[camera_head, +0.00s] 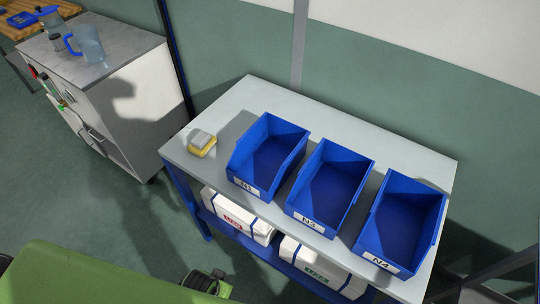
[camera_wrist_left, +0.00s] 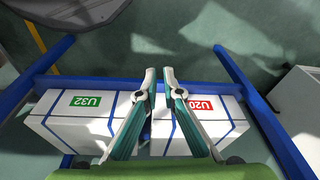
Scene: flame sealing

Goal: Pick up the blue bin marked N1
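The blue bin N1 (camera_head: 267,152) is the leftmost of three open blue bins on the grey tabletop in the head view. It stands upright, its small white label is on the front, and it looks empty. It does not show in the left wrist view. My left gripper (camera_wrist_left: 158,73) shows in the left wrist view with a narrow empty gap between its fingertips, in front of the white boxes below the tabletop. It is not touching the bin. My right gripper is not in view.
Bins N3 (camera_head: 330,188) and N4 (camera_head: 402,222) stand close to the right. A yellow and grey sponge (camera_head: 201,143) lies left of N1. White boxes U20 (camera_head: 238,217) and U32 (camera_head: 318,266) sit on the lower shelf. A cabinet (camera_head: 124,119) stands left.

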